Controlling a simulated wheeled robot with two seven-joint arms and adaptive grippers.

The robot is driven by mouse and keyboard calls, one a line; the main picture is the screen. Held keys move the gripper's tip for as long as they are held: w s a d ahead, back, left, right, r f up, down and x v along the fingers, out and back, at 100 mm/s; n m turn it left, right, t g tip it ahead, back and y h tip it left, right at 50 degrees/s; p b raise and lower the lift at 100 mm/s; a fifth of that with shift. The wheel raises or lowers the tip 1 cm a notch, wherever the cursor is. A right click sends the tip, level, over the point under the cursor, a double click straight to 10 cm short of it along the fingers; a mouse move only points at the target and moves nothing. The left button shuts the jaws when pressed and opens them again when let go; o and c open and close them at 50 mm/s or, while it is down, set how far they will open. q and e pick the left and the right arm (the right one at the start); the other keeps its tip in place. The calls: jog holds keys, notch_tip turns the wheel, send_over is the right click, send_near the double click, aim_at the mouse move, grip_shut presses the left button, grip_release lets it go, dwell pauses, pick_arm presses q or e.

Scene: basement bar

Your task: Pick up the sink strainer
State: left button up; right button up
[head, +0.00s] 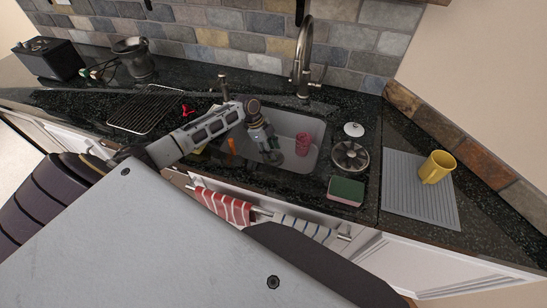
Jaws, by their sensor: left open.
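A round metal strainer with a dark, slotted middle (349,157) lies on the black counter just right of the sink (318,130). It looks like the sink strainer. My left gripper (272,157) comes in from the left and points down into the sink basin. It is open, and I see nothing between its fingers. It is left of the strainer and apart from it. My right gripper is not in view.
A red cup (303,144) stands in the sink beside my left gripper. A white-topped stopper (353,129), a green sponge (346,190) and the faucet (304,60) surround the strainer area.

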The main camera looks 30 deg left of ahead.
pick_arm(q)
jog(key=shift+x, duration=0.8)
grip_shut()
